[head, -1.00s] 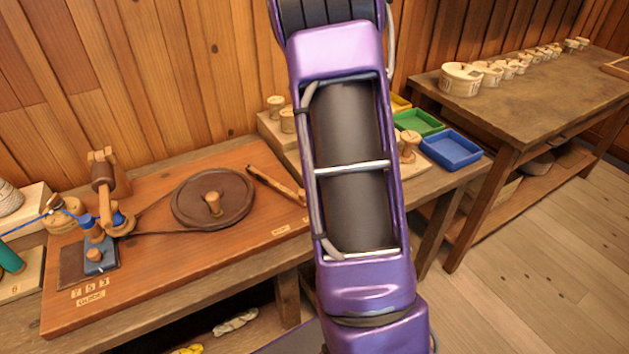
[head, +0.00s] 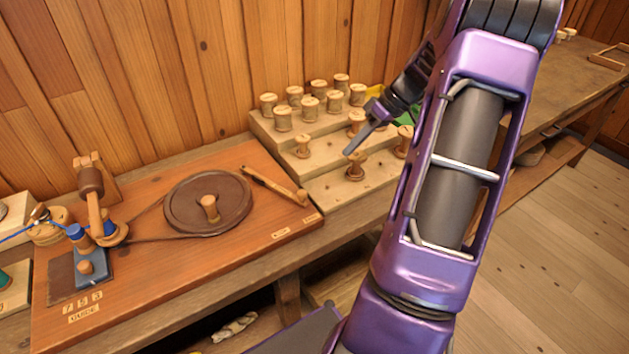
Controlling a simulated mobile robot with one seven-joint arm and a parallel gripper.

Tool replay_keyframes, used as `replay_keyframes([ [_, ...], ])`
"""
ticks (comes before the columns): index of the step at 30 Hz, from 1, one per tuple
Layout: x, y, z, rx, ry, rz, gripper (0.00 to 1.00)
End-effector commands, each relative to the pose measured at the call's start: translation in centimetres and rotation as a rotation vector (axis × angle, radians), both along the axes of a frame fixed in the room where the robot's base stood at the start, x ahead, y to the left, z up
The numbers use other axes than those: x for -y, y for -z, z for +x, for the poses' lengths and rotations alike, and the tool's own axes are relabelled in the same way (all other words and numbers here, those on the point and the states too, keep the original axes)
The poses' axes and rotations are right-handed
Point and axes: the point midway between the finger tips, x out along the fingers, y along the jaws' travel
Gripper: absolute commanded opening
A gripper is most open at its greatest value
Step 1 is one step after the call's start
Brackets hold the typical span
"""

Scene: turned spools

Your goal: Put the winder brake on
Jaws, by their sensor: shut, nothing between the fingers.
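The winder board (head: 180,262) lies on the bench with a large dark wheel (head: 185,205) that has a wooden crank knob. A slim wooden lever (head: 270,184), seemingly the brake, lies just right of the wheel. Its far end is near the rim, and I cannot tell whether it touches. Its near end has a small knob (head: 302,195) by two small label plates whose words are too small to read. My gripper (head: 348,152) is shut and empty, right of and beyond the lever, apart from it, over the stepped spool rack (head: 330,187).
Several spools stand on the rack, one (head: 354,168) close below my gripper. A winding post (head: 92,190) and a blue guide block (head: 93,270) with a blue thread are at left. My purple arm hides the bench's right end. The floor at right is clear.

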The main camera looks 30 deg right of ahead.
Motion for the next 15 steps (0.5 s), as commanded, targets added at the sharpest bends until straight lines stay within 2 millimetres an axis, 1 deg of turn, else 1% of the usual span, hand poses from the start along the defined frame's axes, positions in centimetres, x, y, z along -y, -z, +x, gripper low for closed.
replay_keyframes([
  [11,-0.01,0.04,-0.05,0.002,0.0,0.003,0.0],
  [15,-0.51,0.82,0.19,0.001,-0.001,0.004,0.0],
])
